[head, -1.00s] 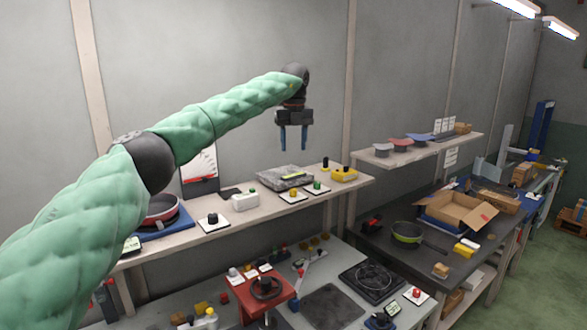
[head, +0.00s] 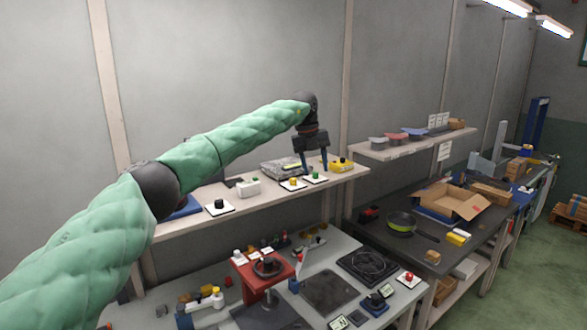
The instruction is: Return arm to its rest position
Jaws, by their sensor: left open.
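My left arm comes in from the left in its green padded sleeve and reaches across the view. My left gripper (head: 315,171) points down with its two blue fingers apart and nothing between them. In the picture the fingers overlap the upper shelf (head: 262,207), close to the push buttons and the yellow box (head: 340,165). I cannot tell whether they touch anything. My right gripper is not in view.
Button plates, one with a green button (head: 316,178), and a grey slab (head: 287,168) are on the shelf. Below stand a red wheel stand (head: 265,270) and a black hob (head: 368,266). A pan (head: 400,223) and an open carton (head: 447,203) lie on the right table.

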